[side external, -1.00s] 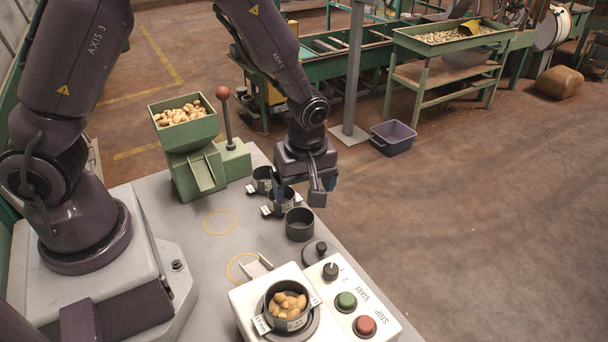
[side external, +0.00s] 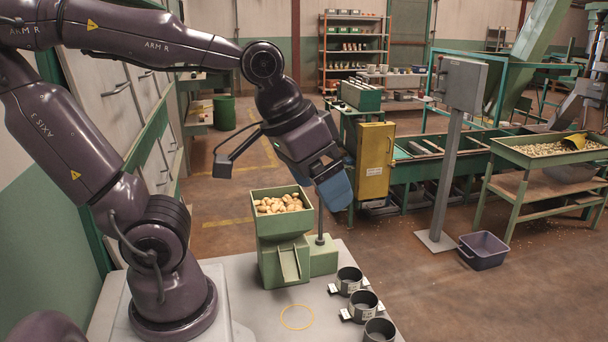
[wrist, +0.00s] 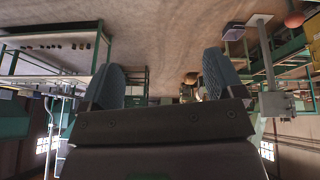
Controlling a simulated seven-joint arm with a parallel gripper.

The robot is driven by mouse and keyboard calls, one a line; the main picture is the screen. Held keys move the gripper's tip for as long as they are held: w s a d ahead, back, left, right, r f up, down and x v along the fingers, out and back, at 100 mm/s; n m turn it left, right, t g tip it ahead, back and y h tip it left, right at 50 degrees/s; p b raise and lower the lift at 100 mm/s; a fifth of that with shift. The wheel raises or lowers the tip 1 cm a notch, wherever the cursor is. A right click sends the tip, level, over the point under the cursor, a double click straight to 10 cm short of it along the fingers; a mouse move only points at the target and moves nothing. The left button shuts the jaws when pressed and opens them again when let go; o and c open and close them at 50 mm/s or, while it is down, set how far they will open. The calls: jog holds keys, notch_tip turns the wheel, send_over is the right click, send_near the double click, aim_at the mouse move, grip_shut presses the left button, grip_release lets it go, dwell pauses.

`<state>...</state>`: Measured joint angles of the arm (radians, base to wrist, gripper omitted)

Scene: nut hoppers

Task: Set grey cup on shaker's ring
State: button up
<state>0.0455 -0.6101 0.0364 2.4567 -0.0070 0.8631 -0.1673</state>
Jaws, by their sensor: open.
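Three dark grey cups stand in a row at the right front of the bench in the side view: a far one (side external: 349,281), a middle one (side external: 363,306) and a near one (side external: 380,331), cut by the frame edge. The far two have pale tags; I cannot tell which cup the task means. My gripper (side external: 335,187) is raised above the bench, beside and above the green hopper, well away from the cups. In the wrist view its blue fingers (wrist: 163,80) are spread with nothing between them.
The green hopper (side external: 280,225) holds nuts (side external: 279,204); a lever post (side external: 320,220) stands beside it, its top hidden by my gripper. A yellow ring (side external: 297,317) marks the grey bench (side external: 235,290). A post with a grey box (side external: 460,85) stands beyond.

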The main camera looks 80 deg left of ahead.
jog(key=shift+o, duration=0.4)
jog(key=shift+s+a+r+m+t, duration=0.15)
jog(key=shift+s+r+m, duration=0.1)
jog(key=shift+s+m, duration=0.25)
jog(key=shift+s+r+m+t, duration=0.15)
jog(key=shift+s+r+m, duration=0.1)
jog(key=shift+s+m, duration=0.25)
jog(key=shift+s, duration=0.1)
